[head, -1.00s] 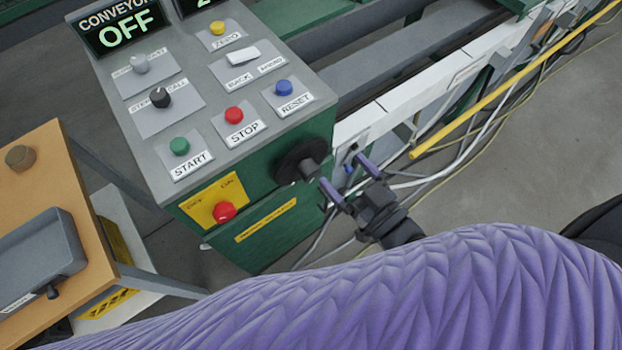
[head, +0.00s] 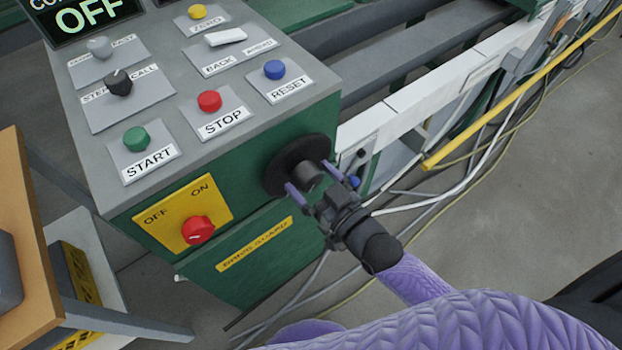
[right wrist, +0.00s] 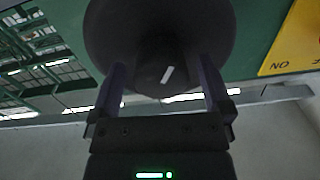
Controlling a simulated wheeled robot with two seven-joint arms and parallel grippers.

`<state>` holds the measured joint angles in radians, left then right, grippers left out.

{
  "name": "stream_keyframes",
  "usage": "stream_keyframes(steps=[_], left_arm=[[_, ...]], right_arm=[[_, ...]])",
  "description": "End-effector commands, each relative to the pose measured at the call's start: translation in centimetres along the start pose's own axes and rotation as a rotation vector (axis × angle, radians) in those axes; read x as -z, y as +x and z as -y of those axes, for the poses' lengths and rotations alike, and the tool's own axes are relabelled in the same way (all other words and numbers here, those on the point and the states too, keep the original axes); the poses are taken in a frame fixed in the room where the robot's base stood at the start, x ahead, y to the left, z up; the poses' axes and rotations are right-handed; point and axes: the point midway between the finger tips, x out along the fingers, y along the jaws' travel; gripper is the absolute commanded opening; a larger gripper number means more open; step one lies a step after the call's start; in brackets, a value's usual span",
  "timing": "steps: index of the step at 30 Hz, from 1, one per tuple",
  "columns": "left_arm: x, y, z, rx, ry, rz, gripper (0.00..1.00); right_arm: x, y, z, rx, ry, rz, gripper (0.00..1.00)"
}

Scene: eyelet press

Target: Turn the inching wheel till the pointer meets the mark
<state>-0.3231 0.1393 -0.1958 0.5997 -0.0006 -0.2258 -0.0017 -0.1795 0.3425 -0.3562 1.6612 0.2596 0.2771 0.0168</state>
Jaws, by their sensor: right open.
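The inching wheel is a black disc (head: 279,165) with a protruding hub knob (head: 309,176), on the green front of the control cabinet. It also shows in the right wrist view (right wrist: 160,25), where a short white line is on the hub. My right gripper (head: 309,176) is open, with its purple fingers on either side of the hub. In the right wrist view the fingers (right wrist: 163,85) flank the hub; I cannot tell whether they touch it. I cannot make out a pointer meeting a mark. My left gripper is not in view.
The cabinet top holds START (head: 136,139), STOP (head: 209,101) and RESET (head: 275,69) buttons. A red rotary switch (head: 198,230) on a yellow plate is left of the wheel. A yellow rail (head: 500,110) and loose cables lie to the right. An orange-topped table (head: 30,230) stands at the left.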

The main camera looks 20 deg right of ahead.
Motion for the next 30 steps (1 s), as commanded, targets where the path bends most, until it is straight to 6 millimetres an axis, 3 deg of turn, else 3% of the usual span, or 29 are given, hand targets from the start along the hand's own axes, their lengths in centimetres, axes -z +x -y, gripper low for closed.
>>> stream_keyframes(steps=[9, 11, 23, 24, 30], left_arm=[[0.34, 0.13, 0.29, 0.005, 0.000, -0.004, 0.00], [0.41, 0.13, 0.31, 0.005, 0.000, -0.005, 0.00], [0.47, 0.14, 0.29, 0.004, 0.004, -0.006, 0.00], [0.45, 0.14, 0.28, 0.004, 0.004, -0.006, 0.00], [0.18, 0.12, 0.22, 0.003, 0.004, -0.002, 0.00]], right_arm=[[0.03, 0.47, 0.03, 0.000, 0.001, 0.000, 1.00], [0.03, 0.46, 0.03, 0.000, 0.001, 0.000, 0.89], [0.00, 0.44, 0.02, 0.000, 0.000, 0.000, 0.05], [0.00, 0.44, 0.02, 0.000, 0.000, 0.000, 0.00], [-0.01, 0.43, 0.03, 0.000, 0.000, 0.001, 0.00]])
